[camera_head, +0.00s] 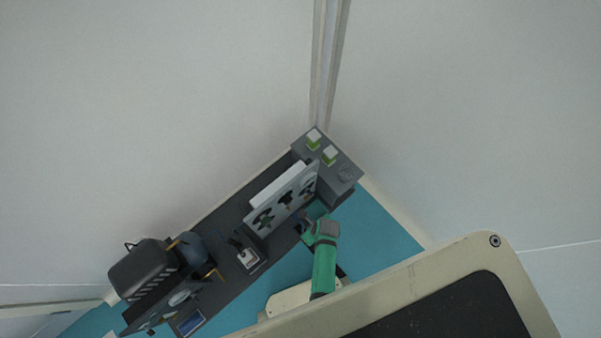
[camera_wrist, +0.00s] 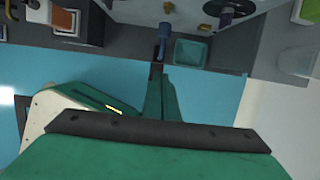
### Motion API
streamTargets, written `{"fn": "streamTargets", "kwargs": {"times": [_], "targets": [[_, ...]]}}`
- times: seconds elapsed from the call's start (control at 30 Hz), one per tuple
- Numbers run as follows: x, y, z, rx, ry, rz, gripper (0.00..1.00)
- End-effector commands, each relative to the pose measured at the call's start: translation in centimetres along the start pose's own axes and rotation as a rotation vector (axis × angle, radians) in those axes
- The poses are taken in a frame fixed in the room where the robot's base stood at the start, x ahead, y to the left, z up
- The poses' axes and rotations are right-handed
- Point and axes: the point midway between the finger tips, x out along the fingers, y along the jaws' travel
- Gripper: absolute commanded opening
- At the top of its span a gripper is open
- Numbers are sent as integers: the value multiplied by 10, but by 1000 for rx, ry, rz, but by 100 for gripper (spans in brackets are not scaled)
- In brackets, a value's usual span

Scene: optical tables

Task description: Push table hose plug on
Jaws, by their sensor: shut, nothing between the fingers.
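A small blue piece (camera_wrist: 164,31), which looks like the hose plug, sticks out from the grey panel (camera_wrist: 140,10) at the top middle of the wrist view. My gripper (camera_wrist: 157,68) is shut and empty, with its fingertips just below the blue piece. I cannot tell whether they touch it. In the head view my green arm reaches to the upright panel (camera_head: 253,222) with dark round fittings, and my gripper (camera_head: 304,222) is close to the panel's right part. The plug is too small to make out there, and its seating cannot be told.
A teal square tray (camera_wrist: 190,52) lies just right of my fingertips. A dark fitting with a purple part (camera_wrist: 226,16) is on the panel at the right. A grey bench end (camera_head: 346,176) carries white-and-green blocks (camera_head: 330,156). A dark rounded machine (camera_head: 143,270) stands at the left.

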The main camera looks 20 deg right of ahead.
Motion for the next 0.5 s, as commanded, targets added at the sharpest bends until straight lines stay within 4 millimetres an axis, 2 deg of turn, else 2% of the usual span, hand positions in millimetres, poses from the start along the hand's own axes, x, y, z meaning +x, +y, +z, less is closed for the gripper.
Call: {"fn": "streamTargets", "kwargs": {"times": [0.17, 0.5], "targets": [[15, 0, 0, 9, 2, 5, 0], [63, 0, 0, 6, 2, 3, 0]]}}
